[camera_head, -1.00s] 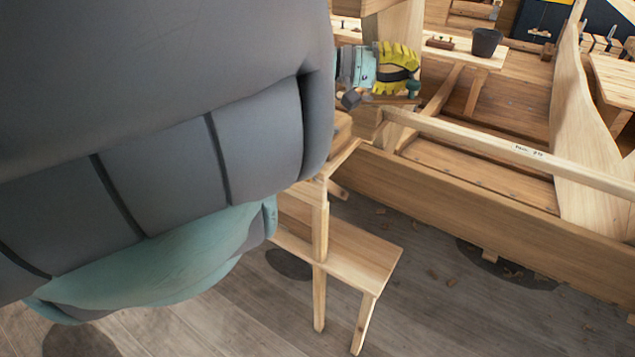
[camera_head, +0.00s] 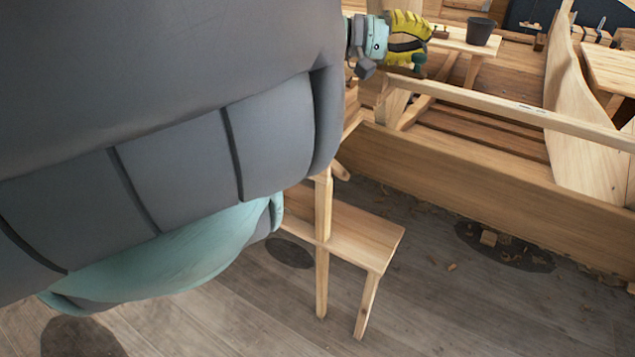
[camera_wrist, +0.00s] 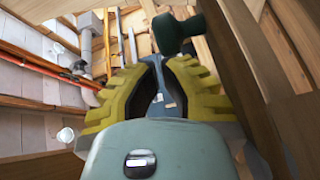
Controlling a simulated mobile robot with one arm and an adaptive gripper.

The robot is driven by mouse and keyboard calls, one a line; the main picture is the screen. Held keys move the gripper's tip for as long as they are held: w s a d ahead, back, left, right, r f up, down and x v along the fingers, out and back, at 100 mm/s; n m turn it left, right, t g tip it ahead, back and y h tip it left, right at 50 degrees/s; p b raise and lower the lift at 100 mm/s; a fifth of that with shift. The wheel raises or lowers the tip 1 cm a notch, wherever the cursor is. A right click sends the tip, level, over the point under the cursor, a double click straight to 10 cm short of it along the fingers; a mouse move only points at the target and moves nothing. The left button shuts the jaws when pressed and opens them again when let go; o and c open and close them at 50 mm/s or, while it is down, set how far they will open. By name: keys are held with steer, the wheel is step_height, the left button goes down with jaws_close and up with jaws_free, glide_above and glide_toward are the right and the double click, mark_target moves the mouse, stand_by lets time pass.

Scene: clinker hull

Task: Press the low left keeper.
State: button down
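My gripper (camera_head: 424,38) has yellow ribbed fingers and is at the top centre of the head view, above the wooden frame. In the wrist view my gripper (camera_wrist: 160,62) has its finger ends drawn together, with nothing clearly held between them. A dark green knob (camera_head: 419,62) is just below the fingertips in the head view. It also shows beyond the fingertips in the wrist view (camera_wrist: 178,30); I cannot tell whether they touch. I cannot make out which part is the low left keeper.
The wooden hull side (camera_head: 470,180) runs across the right, with a long rail (camera_head: 500,107) above it. A black bucket (camera_head: 481,32) stands on a plank behind. A low wooden bench (camera_head: 350,235) stands on the floor. My own grey body hides the left.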

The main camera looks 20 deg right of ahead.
steer(key=shift+s+a+f, duration=0.1)
steer(key=shift+a, duration=0.25)
stand_by(0.5)
steer(key=v, duration=1.2)
steer(key=shift+s, duration=0.1)
